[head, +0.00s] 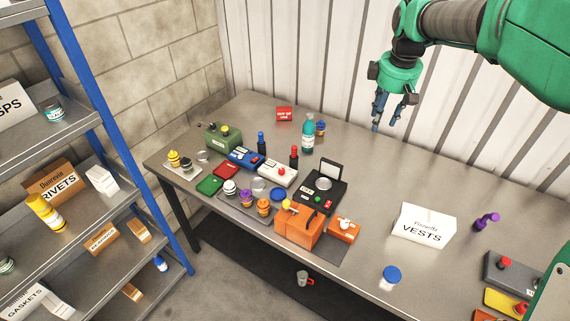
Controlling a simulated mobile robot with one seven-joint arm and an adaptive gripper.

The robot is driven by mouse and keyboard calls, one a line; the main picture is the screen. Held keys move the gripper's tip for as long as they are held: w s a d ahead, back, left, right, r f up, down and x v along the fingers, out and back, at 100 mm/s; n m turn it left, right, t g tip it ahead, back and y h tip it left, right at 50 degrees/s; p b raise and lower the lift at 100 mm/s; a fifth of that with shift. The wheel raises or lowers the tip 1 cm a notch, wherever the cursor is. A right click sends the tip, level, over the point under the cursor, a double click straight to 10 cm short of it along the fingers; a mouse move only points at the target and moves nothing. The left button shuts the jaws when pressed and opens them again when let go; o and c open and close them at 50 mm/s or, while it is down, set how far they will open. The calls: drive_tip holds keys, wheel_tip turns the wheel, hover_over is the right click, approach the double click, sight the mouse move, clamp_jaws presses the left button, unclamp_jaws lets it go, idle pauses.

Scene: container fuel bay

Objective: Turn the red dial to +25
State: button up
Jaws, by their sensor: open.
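My gripper (388,120) is open and empty, pointing down above the back part of the table, right of the teal bottle. It is well clear of every object. Several small red parts could be the red dial; at this size I cannot tell which. A red knob (504,262) sits on a grey box (503,276) at the right edge. Another red knob (521,307) is by a yellow box (502,303) below it. A white device (272,175) in the middle cluster has a small red part (281,171). No scale or +25 mark is legible.
The table (366,180) has free room between the middle cluster and the white VESTS box (424,226). A teal bottle (308,134), black device (328,190) and orange box (299,227) crowd the cluster. A purple item (487,221) stands right. A shelf rack (85,105) is left.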

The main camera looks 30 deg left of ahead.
drive_tip(key=w+a+f+n+p, duration=0.1)
drive_tip(key=w+a+f+n, duration=0.3)
drive_tip(key=a, duration=0.6)
drive_tip(key=n+g+h+p, duration=0.1)
drive_tip(key=n+g+p, duration=0.15)
drive_tip(key=n, duration=0.45)
hover_over(282, 169)
wheel_tip(282, 169, down, 22)
drive_tip(key=shift+s+r+t, duration=0.15)
drive_tip(key=shift+t, duration=0.1)
wheel_tip(282, 169, down, 14)
drive_tip(key=shift+r+p, duration=0.1)
drive_tip(key=shift+p, duration=0.35)
clamp_jaws()
